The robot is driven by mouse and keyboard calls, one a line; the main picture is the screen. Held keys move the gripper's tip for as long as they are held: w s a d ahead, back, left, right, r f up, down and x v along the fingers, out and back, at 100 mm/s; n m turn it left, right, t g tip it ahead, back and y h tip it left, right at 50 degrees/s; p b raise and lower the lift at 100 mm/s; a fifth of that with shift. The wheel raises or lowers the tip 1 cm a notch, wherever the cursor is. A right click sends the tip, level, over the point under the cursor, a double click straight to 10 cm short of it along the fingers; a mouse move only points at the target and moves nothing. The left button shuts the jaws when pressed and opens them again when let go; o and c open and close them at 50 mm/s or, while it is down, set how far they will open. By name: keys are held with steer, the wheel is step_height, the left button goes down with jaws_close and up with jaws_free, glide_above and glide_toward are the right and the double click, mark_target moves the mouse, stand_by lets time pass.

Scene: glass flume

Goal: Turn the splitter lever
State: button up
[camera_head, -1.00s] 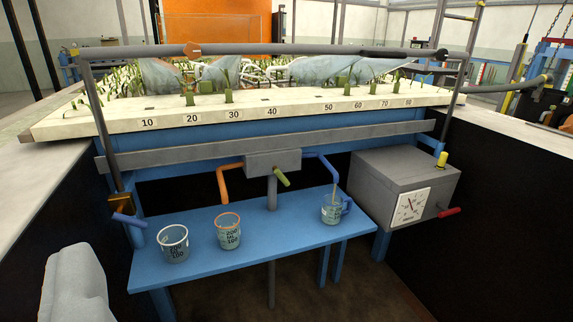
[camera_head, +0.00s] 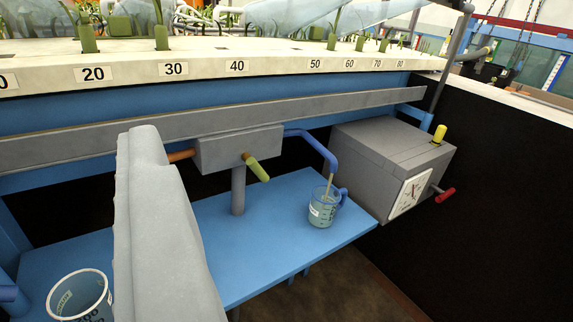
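The splitter is a grey box (camera_head: 222,152) on a post below the long grey rail. Its yellow-green lever (camera_head: 257,168) sticks out from the front face and slants down to the right. A blue spout (camera_head: 322,148) bends from the box's right side down over a glass beaker (camera_head: 322,208), which holds liquid and has a thin stream or rod at its top. The orange spout (camera_head: 181,155) shows only as a stub. A grey part of my gripper (camera_head: 155,220) stands left of the lever, apart from it in the picture. The opposing finger is not visible, and the orange-rimmed beaker is hidden.
A blue shelf (camera_head: 270,255) lies below the splitter. A white-rimmed beaker (camera_head: 80,297) stands at lower left. A grey box with a dial (camera_head: 390,165), a red handle (camera_head: 445,195) and a yellow knob (camera_head: 440,133) stands at right. A numbered planted ledge (camera_head: 265,66) runs above.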

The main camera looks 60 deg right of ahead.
steer(key=w+d+f+m+g+h, duration=0.2)
steer(key=w+d+f+g+h, duration=0.15)
steer(key=w+d+f, duration=0.7)
steer(key=g+h, duration=0.4)
glide_toward(260, 177)
steer(key=shift+m+t, duration=0.25)
steer(key=shift+m, duration=0.05)
steer(key=x, duration=1.1)
steer(key=shift+d+f, duration=0.1)
steer(key=shift+d, duration=0.05)
jaws_close()
